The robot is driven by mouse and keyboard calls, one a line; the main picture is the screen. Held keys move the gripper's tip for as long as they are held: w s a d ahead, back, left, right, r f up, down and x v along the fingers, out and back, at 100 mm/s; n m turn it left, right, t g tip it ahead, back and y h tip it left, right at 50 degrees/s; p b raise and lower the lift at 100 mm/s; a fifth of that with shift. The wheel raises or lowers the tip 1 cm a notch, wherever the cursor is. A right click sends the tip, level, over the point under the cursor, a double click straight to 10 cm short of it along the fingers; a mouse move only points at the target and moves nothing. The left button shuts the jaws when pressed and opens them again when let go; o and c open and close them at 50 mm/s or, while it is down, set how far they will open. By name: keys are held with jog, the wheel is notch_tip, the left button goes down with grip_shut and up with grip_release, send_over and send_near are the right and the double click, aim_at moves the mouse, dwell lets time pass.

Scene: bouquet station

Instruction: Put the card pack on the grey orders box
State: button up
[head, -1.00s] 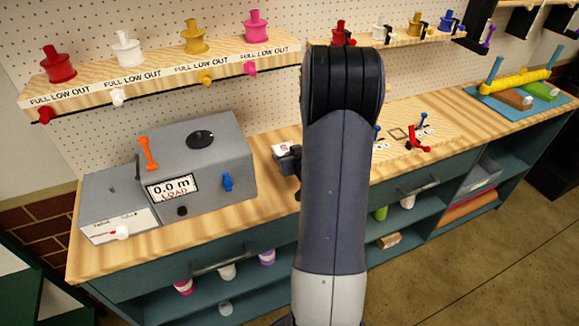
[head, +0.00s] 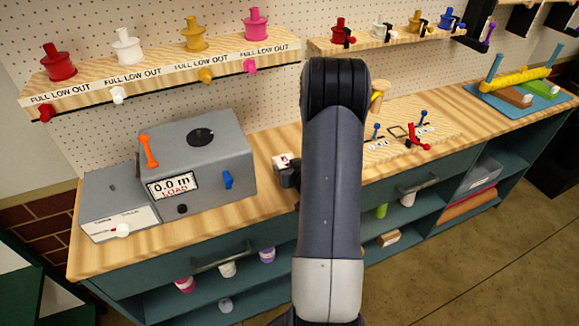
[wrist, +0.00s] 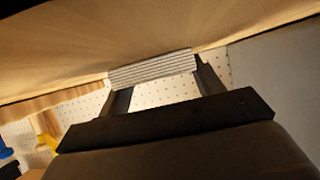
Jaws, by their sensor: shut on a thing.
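The card pack (head: 281,160) is a small white block with a red mark on top, just right of the large grey machine. My gripper (head: 289,172) is shut on it; my arm partly hides the gripper. In the wrist view, the pack's pale, striped edge (wrist: 152,68) lies between the two fingertips (wrist: 158,76), close to the wooden worktop. I cannot tell whether the pack touches the wood. No box is readably marked as orders. A grey open box (head: 482,176) sits on the shelf at right, and a low grey box (head: 95,190) stands at far left.
The grey machine (head: 215,155) has a load display, orange lever and blue knob. The worktop (head: 262,190) is bare around the pack. Small red and blue levers (head: 418,140) stand right of my arm. Coloured spools (head: 195,37) sit on the ledge behind.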

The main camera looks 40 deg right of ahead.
jog(key=o, duration=1)
jog(key=shift+f, duration=0.1)
